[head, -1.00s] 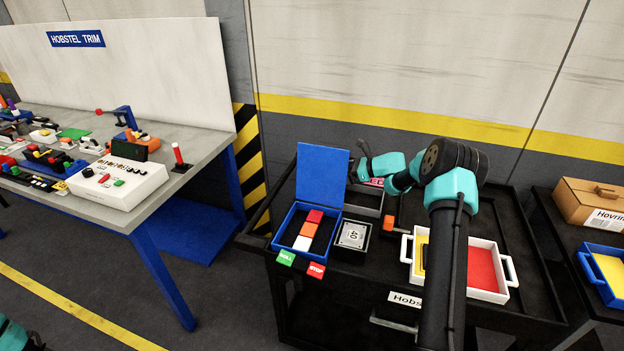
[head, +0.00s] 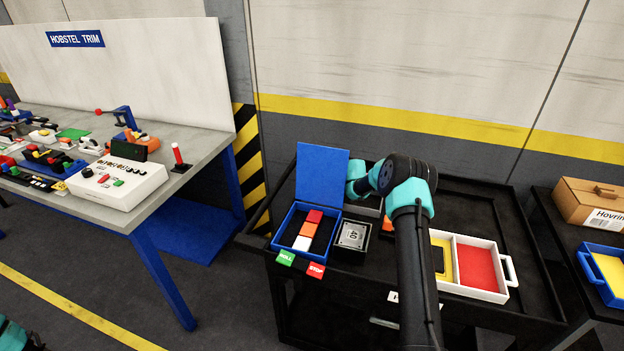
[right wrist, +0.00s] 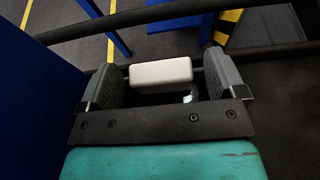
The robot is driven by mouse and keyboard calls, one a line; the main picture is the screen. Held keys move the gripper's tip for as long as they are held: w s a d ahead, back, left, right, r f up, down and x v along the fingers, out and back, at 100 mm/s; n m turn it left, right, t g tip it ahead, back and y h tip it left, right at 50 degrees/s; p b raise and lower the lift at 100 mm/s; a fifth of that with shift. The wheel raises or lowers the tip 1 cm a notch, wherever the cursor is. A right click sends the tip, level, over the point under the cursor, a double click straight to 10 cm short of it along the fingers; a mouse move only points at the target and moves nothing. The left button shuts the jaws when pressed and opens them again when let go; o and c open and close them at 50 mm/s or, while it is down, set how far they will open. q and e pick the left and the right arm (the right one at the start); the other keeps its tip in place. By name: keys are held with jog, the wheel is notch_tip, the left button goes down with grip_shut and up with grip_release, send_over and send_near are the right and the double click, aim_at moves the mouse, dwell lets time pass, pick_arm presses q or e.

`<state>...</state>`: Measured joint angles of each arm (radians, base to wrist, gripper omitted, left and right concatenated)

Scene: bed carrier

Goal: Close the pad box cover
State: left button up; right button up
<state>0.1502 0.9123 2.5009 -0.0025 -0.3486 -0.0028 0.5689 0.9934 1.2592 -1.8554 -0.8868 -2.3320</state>
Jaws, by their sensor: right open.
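The blue pad box (head: 281,227) stands at the left end of the black cart. Its blue cover (head: 322,176) stands up at the back edge, open. Red, orange and white pads (head: 308,230) lie inside. My right arm reaches over the cart, and its gripper is hidden behind the cover in the head view. In the right wrist view my right gripper (right wrist: 160,65) has its fingers apart. A white block shows between them; I cannot tell what it is. A blue surface, likely the cover (right wrist: 30,100), fills the left side there. My left gripper is out of view.
A grey part marked 40 (head: 352,235) sits right of the box. Green and red tags (head: 316,270) hang at its front. A white tray (head: 510,272) with yellow and red sections lies further right, partly behind my arm. The cart's back rail passes near my right gripper.

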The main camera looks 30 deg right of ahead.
jog(key=shift+c, duration=0.2)
jog(key=c, duration=1.2)
jog(key=shift+c, duration=0.2)
